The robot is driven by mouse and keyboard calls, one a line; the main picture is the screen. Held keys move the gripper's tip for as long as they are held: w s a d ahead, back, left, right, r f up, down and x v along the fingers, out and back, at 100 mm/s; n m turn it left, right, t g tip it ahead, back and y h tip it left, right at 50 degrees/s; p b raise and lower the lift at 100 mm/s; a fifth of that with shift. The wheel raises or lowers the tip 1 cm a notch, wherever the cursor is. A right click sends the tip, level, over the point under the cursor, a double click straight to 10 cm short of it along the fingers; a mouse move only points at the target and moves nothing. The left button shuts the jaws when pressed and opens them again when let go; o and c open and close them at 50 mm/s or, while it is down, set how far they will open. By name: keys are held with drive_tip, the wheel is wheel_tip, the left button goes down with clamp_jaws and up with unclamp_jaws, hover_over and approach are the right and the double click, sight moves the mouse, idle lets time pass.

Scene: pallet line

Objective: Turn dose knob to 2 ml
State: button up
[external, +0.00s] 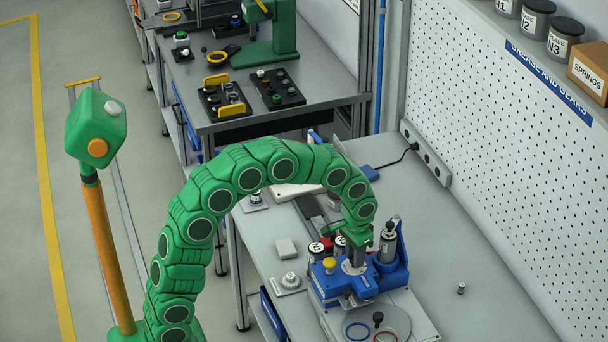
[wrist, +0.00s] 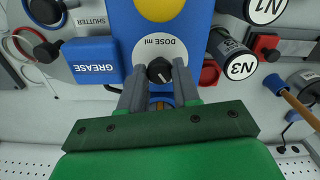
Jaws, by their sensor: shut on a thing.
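The dose knob (wrist: 159,70) is a small black knob with a pale pointer mark. It sits on a white round dial marked "DOSE ml" (wrist: 160,47), on the face of a blue dosing unit (wrist: 196,12). My gripper (wrist: 158,76) has its two grey fingers on either side of the knob, shut on it. The dial's numbers are too small to read, so the setting cannot be told. In the external view my gripper (external: 357,247) reaches down to the blue dosing unit (external: 341,288) and hides the knob.
A blue "GREASE" block (wrist: 93,63), a "SHUTTER" label (wrist: 92,20) and a red-ended canister marked N3 (wrist: 236,62) lie close around the dial. A yellow knob (external: 330,264) stands on the unit. The grey bench (external: 440,235) is mostly clear to the right.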

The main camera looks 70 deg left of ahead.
drive_tip(key=shift+m, duration=0.8)
drive_tip(key=o, duration=1.1)
drive_tip(key=shift+c, duration=0.2)
drive_tip(key=shift+r, duration=0.1)
wheel_tip(320, 180, up, 8)
drive_tip(key=shift+f, duration=0.15)
